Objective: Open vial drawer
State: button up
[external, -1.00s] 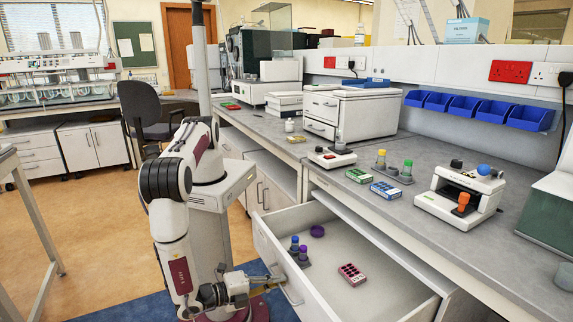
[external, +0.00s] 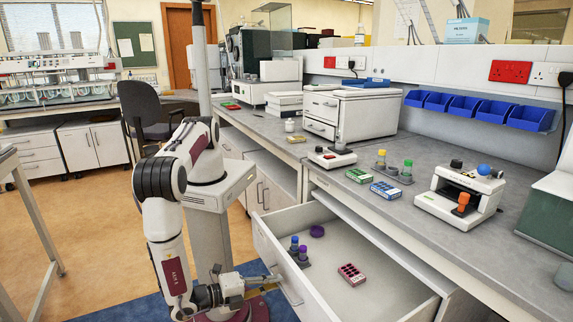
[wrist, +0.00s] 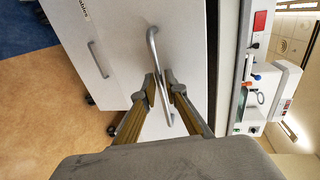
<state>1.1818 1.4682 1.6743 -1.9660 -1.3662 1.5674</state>
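The vial drawer (external: 352,238) is pulled far out from under the bench in the external view. Inside are a small rack with capped vials (external: 298,252), a purple round item (external: 317,231) and a dark red vial block (external: 351,274). Its bar handle (external: 290,284) is on the drawer's front; in the wrist view the handle (wrist: 153,52) runs between my fingertips. My gripper (external: 272,284) is just in front of the handle. In the wrist view its two fingers (wrist: 161,86) are apart, with the handle seen in the gap, not clearly touched.
The bench top (external: 330,182) above the drawer holds vial racks, small boxes and a white device (external: 459,196). Another closed drawer front with a handle (wrist: 97,60) is beside this one in the wrist view. Floor is free to the left.

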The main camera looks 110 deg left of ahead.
jog(key=v, duration=1)
jog(key=shift+s+d, duration=0.25)
dwell(0.4)
